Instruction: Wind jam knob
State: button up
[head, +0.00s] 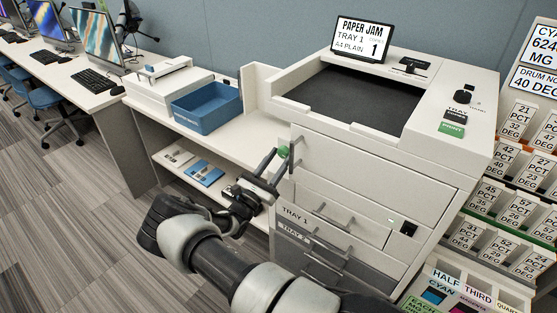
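The white printer (345,170) stands at the centre right, and its small screen (362,39) reads "PAPER JAM, TRAY 1, A4 PLAIN, 1". A small green knob (283,152) shows at the printer's left side, near the upper front corner. My gripper (280,158) reaches up to this knob from below. Its two dark fingers are spread apart, with the green knob at their tips. Whether either finger touches the knob cannot be told from this view. My wrist hides part of the printer's lower left front.
A blue bin (206,107) stands on the white bench left of the printer. Booklets (203,174) lie on the shelf below. A black knob (462,97) sits on the printer top. Racks of labelled cards (500,200) flank its right. Carpet is free at lower left.

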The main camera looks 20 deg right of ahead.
jog(key=c, duration=0.8)
jog(key=shift+o, duration=0.2)
